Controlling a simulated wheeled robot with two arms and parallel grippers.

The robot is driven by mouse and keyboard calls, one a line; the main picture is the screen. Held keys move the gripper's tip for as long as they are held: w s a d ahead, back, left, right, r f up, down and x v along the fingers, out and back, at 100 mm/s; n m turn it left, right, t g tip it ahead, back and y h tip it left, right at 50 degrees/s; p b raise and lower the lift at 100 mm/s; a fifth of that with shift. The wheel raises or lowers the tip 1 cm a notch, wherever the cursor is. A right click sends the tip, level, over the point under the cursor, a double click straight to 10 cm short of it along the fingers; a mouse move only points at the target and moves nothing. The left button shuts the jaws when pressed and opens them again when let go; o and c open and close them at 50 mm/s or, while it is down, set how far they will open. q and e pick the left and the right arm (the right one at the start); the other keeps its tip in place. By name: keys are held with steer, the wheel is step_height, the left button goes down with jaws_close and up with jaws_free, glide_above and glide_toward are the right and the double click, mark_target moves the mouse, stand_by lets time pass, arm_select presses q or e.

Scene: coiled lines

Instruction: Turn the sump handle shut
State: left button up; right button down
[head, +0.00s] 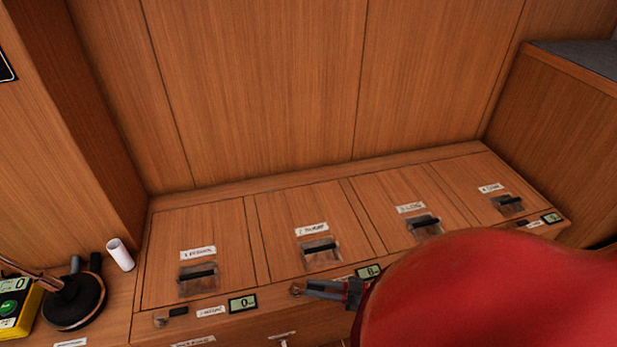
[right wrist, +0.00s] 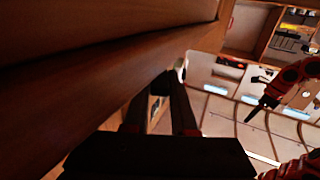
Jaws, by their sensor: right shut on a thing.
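A row of hatch panels with dark pull recesses runs along the bench in the head view. On the front strip below the second panel (head: 304,226), a small brassy handle pivot (head: 297,288) shows beside a small display (head: 369,271). My right gripper (head: 312,289) is shut on the small handle there, and its jaws hide most of it. The label lettering is too small to read surely, so I cannot confirm it is the sump handle. In the right wrist view, the right gripper's dark fingers point at the wooden front. A red arm with a dark tip, apparently my left gripper (right wrist: 258,110), hangs clear at the right.
A matching handle (head: 170,316) and a display (head: 242,303) sit below the first panel. A white cylinder (head: 120,254), a black round base (head: 75,302) and a yellow box with a green button (head: 14,306) stand at the left. My red arm covers the lower right.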

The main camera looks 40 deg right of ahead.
steer(key=shift+w+n+g+y, duration=0.1)
steer(key=shift+n+g+y, duration=0.2)
steer(key=shift+y, duration=0.1)
steer(key=shift+d, duration=0.1)
steer(key=c, duration=0.7)
jaws_free()
steer(key=shift+f, duration=0.1)
